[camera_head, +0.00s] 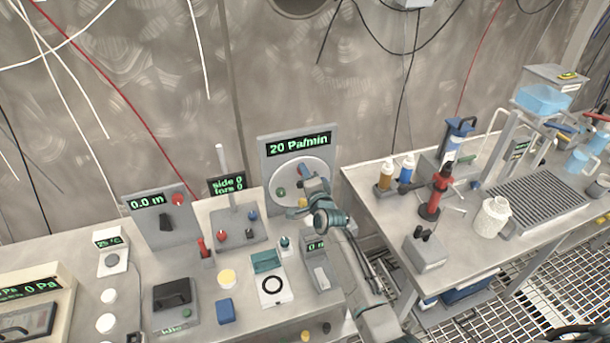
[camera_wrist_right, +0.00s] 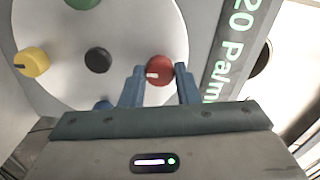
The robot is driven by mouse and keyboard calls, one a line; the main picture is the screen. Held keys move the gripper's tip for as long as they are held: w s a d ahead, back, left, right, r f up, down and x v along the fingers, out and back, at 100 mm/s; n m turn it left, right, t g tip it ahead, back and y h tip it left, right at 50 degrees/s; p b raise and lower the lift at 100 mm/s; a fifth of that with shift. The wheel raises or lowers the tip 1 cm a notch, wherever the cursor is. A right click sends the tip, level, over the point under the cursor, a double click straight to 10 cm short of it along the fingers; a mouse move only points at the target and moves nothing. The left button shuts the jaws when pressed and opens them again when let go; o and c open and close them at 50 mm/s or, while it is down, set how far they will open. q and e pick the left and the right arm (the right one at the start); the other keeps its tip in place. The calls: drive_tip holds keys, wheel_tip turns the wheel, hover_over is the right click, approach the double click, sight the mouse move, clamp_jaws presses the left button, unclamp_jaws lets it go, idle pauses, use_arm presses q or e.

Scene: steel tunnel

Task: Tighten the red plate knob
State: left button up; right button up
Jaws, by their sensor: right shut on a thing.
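The round white plate (camera_head: 291,170) is mounted on an upright grey panel (camera_head: 270,153) reading "20 Pa/min". In the right wrist view, the red knob (camera_wrist_right: 159,70) lies near the plate's edge closest to the display, with a white mark on it. My right gripper (camera_wrist_right: 160,84) is shut on it, one blue finger on each side. In the head view, my right gripper (camera_head: 305,172) reaches up in front of the plate, and its fingers and wrist cover part of it; I cannot make out the red knob there. My left gripper is not in view.
The plate also carries a yellow knob (camera_wrist_right: 32,62), a green knob (camera_wrist_right: 82,3), a blue knob (camera_wrist_right: 104,105) and a black centre hub (camera_wrist_right: 98,60). A "side 0" display stand (camera_head: 227,186) stands left of the panel. Bottles and a red tool (camera_head: 436,192) stand on the right table.

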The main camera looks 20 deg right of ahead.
drive_tip(key=o, duration=1)
drive_tip(key=shift+c, duration=0.2)
drive_tip(key=s+p, duration=0.1)
drive_tip(key=s, duration=0.9)
drive_tip(key=shift+s+d, duration=0.2)
drive_tip(key=shift+s, duration=0.15)
